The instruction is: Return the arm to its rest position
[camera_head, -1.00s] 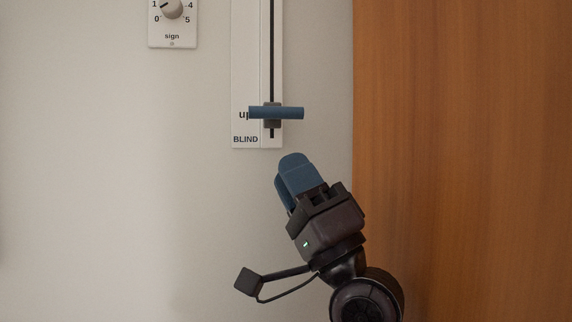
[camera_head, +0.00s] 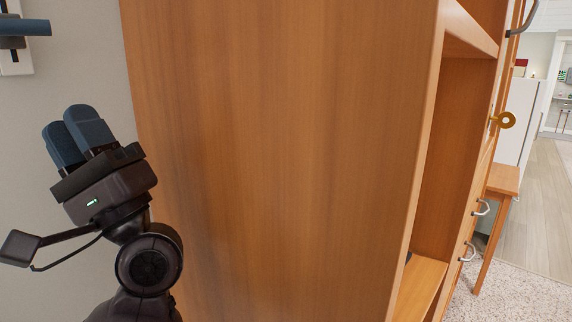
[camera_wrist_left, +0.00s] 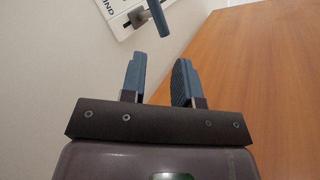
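My left gripper (camera_head: 70,122) is at the left of the head view, in front of the white wall and beside the wooden cabinet side. Its two blue fingers point up. In the left wrist view the gripper (camera_wrist_left: 160,62) shows a clear gap between the fingers, with nothing between them. The blue slider handle (camera_wrist_left: 158,17) of the BLIND panel is beyond the fingertips, apart from them. The handle (camera_head: 24,28) also shows at the top left edge of the head view. My right gripper is not in view.
A tall wooden cabinet (camera_head: 270,150) fills the middle, close to my left arm. To its right are open shelves, drawer handles (camera_head: 481,207) and a brass key (camera_head: 503,120). A small wooden table (camera_head: 502,180) stands behind. Open floor (camera_head: 545,210) lies at the far right.

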